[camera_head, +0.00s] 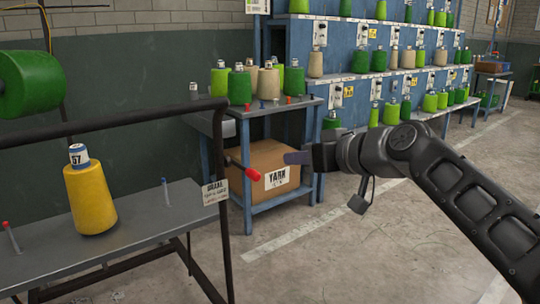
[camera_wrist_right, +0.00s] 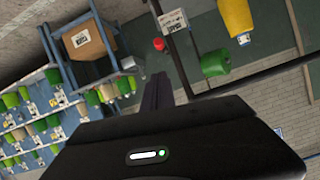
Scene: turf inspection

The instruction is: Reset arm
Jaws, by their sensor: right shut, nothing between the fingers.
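My right arm (camera_head: 470,205) reaches in from the right in the head view. Its right gripper (camera_head: 290,158) points left, held in the air in front of the blue side table and a cardboard box. In the right wrist view the dark fingers (camera_wrist_right: 158,90) are together and nothing is held between them. My left gripper is in neither view.
A grey table (camera_head: 140,218) at left bears a yellow yarn cone (camera_head: 90,198). The cardboard box (camera_head: 268,160) sits under the side table (camera_head: 262,111). Blue yarn racks (camera_head: 290,45) stand behind. Floor in front is clear.

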